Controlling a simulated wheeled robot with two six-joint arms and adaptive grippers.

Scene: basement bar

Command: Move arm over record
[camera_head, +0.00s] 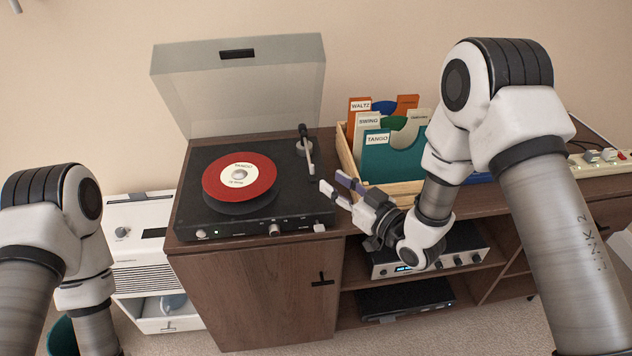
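A record with a wide red face and a white centre label reading TANGO (240,177) lies on the black turntable (225,224), whose clear lid (245,90) stands open. The tonearm (308,152) is at the right of the turntable, its head end pointing toward the front, beside the record and not over it. My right gripper (331,182) is just right of the tonearm's head end, its two fingers apart and pointing left, with nothing between them. I cannot tell whether a fingertip touches the tonearm. My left arm shows at the left; its gripper is out of view.
A wooden crate (346,157) with sleeves marked WALTZ, SWING and TANGO stands right of the turntable, behind my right gripper. The wooden cabinet (255,290) bears both. An amplifier (465,254) sits on the shelf below. A white unit (140,245) stands at the left.

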